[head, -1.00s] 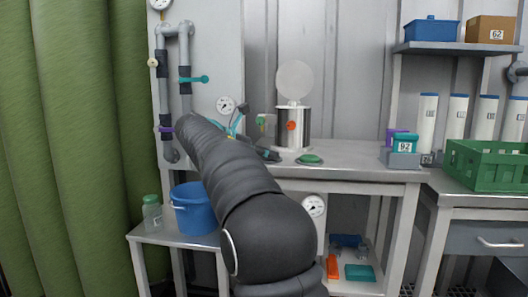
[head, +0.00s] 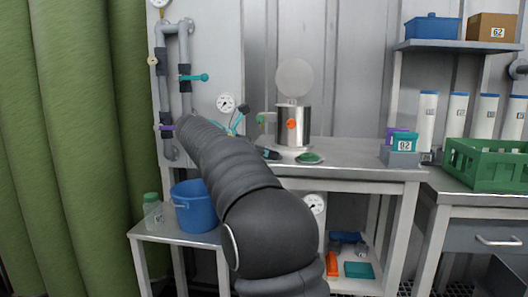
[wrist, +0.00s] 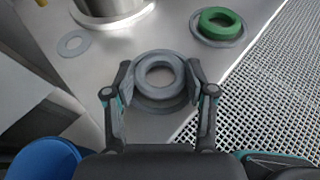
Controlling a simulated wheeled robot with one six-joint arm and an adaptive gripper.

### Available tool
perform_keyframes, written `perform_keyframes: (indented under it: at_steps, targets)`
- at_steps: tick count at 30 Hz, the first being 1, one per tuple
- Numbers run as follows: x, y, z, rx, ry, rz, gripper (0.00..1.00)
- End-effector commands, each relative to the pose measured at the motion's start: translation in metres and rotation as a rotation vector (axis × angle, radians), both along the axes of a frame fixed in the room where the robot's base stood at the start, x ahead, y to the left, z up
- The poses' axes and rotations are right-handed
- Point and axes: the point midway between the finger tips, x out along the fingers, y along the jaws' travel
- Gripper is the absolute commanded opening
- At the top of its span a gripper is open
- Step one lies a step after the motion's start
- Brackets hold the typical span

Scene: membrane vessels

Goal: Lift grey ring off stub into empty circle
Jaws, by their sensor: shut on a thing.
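In the wrist view my gripper (wrist: 159,68) has one finger on each side of a thick grey ring (wrist: 160,90) and is shut on it. The ring lies level, with its round hole facing up. A wider grey round base shows beneath it; I cannot tell whether the ring touches it, and no stub can be made out. A flat, pale grey circle (wrist: 64,49) lies bare on the bench to the left. A green ring (wrist: 207,27) sits on another grey circle at the upper right. In the head view my arm hides the grey ring.
A shiny steel vessel (wrist: 92,14) stands behind the flat circle; it also shows in the head view (head: 284,127) with a round disc (head: 295,78) above. The steel bench (wrist: 188,22) ends at a diagonal edge over mesh floor (wrist: 270,95). A blue bucket (wrist: 42,160) is lower left.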

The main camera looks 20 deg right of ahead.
Motion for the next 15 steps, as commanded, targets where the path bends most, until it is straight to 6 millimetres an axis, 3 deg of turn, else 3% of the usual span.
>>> perform_keyframes:
  at_steps: [4, 5, 8, 15]
  targets:
    - [0.0000, 0.0001, -0.0022, 0.002, 0.003, -0.001, 0.37]
    - [0.0000, 0.0001, -0.0023, 0.002, 0.003, -0.001, 0.60]
    - [0.0000, 0.0001, -0.0022, 0.001, 0.003, -0.001, 0.85]
    - [0.0000, 0.0001, -0.0016, 0.001, 0.003, -0.001, 0.85]
